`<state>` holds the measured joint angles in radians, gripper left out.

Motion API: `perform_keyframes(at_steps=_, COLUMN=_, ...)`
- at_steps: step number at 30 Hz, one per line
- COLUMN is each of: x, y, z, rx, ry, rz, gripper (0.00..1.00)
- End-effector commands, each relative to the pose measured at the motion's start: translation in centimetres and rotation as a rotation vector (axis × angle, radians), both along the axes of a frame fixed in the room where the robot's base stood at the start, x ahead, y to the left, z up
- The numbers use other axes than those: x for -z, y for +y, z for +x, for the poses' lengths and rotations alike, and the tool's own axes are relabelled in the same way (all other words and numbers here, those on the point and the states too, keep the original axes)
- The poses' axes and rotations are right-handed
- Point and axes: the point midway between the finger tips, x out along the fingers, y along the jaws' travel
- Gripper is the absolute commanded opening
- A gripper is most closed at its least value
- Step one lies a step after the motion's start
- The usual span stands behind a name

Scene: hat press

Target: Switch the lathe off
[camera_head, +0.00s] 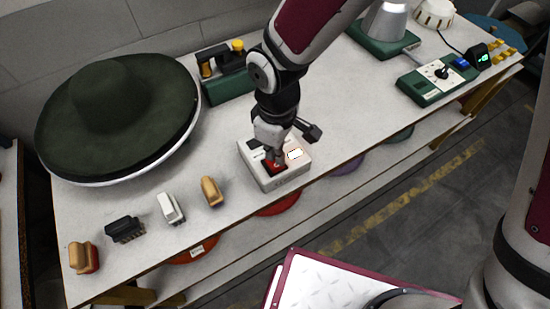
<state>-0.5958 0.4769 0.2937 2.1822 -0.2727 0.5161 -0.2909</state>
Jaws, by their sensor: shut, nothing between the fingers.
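A small pale switch box (285,178) sits near the front edge of the bench. It has a red button (277,167) on its front left part and a lit white patch (295,154) on its right part. My gripper (272,157) points down over the box, shut and empty. Its fingertips are at or just above the red button; I cannot tell whether they touch it. The gripper hides part of the box's top. A lathe cannot be made out for certain; a large dark green hat (115,105) lies on a round pale base at the left.
Several brushes, such as a white one (170,208) and a tan one (211,191), stand left of the box. A green device with a yellow knob (226,72) stands behind. A green control panel (437,79) sits at the right. The bench between box and panel is clear.

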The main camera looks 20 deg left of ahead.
Motion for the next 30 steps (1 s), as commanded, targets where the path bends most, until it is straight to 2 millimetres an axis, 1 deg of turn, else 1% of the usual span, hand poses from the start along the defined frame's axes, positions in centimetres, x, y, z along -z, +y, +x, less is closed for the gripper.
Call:
perform_keyframes(at_steps=14, x=0.07, y=0.00, z=0.01, rx=0.000, ry=0.000, rz=0.000, gripper=0.00)
perform_keyframes(at_steps=30, x=0.80, y=0.02, z=0.02, rx=0.000, ry=0.000, rz=0.000, gripper=0.00)
